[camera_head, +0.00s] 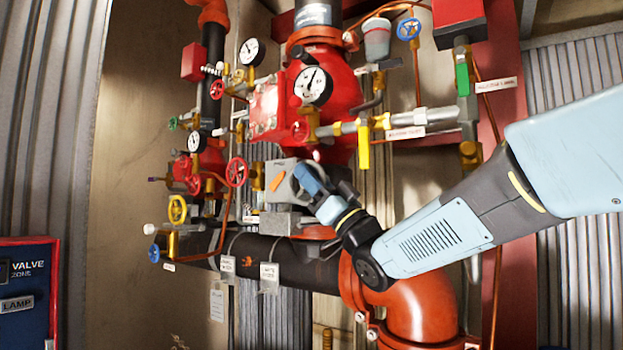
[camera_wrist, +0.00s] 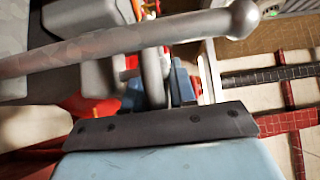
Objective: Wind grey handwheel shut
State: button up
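The grey handwheel (camera_head: 295,188) is on the side of a grey box with an orange lever, in the middle of the pipework. My gripper (camera_head: 310,182) is at it and hides much of it in the head view. In the wrist view a grey curved rim (camera_wrist: 152,72) passes between the two blue fingers of my gripper (camera_wrist: 158,88). Whether the fingers press on the rim or stand a little apart from it cannot be made out.
A grey rod with a ball end (camera_wrist: 130,42) crosses close in front of the wrist camera. Red (camera_head: 237,172), yellow (camera_head: 177,209) and blue (camera_head: 154,253) handwheels are to the left. A large dark pipe (camera_head: 315,270) runs below. Gauges and a red valve body are above.

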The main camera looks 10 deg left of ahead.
grip_shut()
jog(key=shift+y, duration=0.3)
